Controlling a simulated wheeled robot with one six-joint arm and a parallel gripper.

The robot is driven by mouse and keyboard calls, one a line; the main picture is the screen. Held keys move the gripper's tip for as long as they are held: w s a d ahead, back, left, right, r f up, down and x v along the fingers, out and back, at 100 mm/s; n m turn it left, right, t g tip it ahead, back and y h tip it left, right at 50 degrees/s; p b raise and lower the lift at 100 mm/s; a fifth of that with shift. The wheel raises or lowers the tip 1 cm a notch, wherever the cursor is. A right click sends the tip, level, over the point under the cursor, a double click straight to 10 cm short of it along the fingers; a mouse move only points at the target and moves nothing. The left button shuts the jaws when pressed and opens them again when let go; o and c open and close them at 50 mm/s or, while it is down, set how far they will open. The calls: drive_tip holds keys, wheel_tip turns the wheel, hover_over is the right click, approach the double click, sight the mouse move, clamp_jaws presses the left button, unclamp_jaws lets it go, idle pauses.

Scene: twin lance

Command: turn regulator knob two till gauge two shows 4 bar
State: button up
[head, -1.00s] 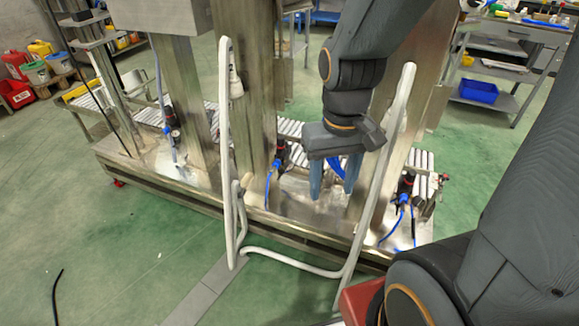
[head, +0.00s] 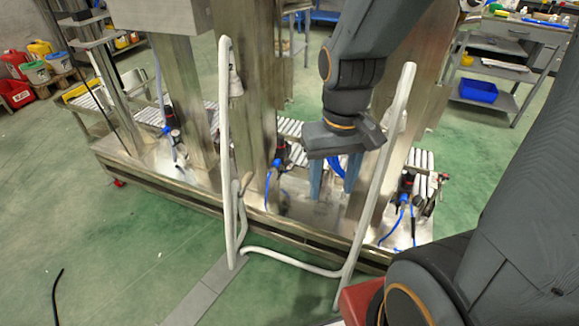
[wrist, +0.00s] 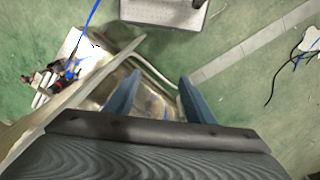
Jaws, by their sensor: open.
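Three dark regulators with blue hoses stand along the steel machine base in the head view: a left one (head: 172,130), a middle one (head: 281,155) and a right one (head: 406,185). I cannot tell for certain which is number two; a "2" shows on the frame above, near the middle one. The gauge readings are too small to read. My gripper (head: 333,190) is open and empty, fingers pointing down, between the middle and right regulators and apart from both. In the wrist view its fingers (wrist: 160,80) are spread, and a regulator with red parts (wrist: 62,75) is at the left.
A pale bent tube frame (head: 226,150) rises in front of the machine, with another sloping tube (head: 378,180) close to the right of my gripper. Steel columns (head: 245,90) stand behind. A roller conveyor (head: 290,128) runs behind.

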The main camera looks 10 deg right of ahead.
drive_tip(key=shift+c, duration=0.3)
drive_tip(key=shift+w, duration=0.25)
drive_tip(key=shift+c, duration=0.5)
drive_tip(key=n+t+y+b, duration=0.3)
drive_tip(key=n+y+b, duration=0.1)
drive_tip(key=n+b, duration=0.7)
approach(281, 137)
drive_tip(key=x, duration=0.8)
drive_tip(key=shift+w+a+f, duration=0.1)
drive_tip(key=shift+w+f, duration=0.1)
drive_tip(key=shift+c, duration=0.4)
